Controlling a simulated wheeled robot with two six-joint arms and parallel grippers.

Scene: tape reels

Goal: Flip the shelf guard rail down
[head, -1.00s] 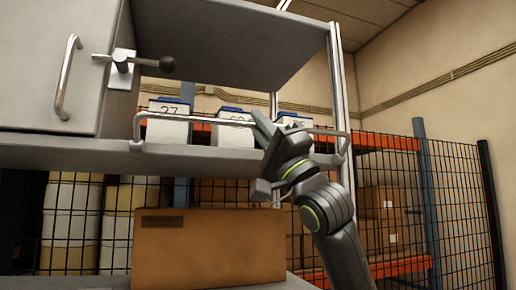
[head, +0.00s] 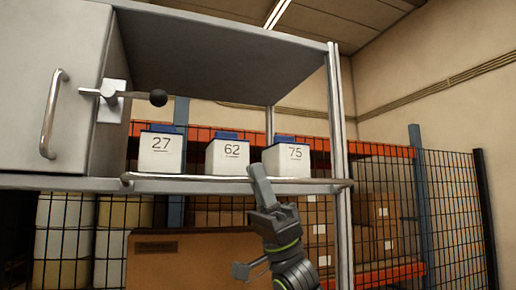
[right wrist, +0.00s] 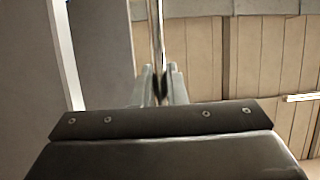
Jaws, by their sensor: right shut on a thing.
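The guard rail (head: 200,179), a thin metal bar with bent ends, lies low along the front edge of the shelf (head: 60,182), below the fronts of the tape reel boxes. My right gripper (head: 259,180) is shut on the rail right of its middle, reaching up from below. In the right wrist view the rail (right wrist: 157,35) runs between the two close fingers (right wrist: 160,85). Three white boxes with blue tops stand on the shelf: 27 (head: 161,153), 62 (head: 227,157) and 75 (head: 287,159). My left gripper is not in view.
A grey cabinet door (head: 35,100) with a handle stands at left, beside a lever latch with a dark knob (head: 158,98). A metal post (head: 339,140) bounds the shelf at right. A cardboard box (head: 185,262) is below. Mesh fencing (head: 445,210) stands behind.

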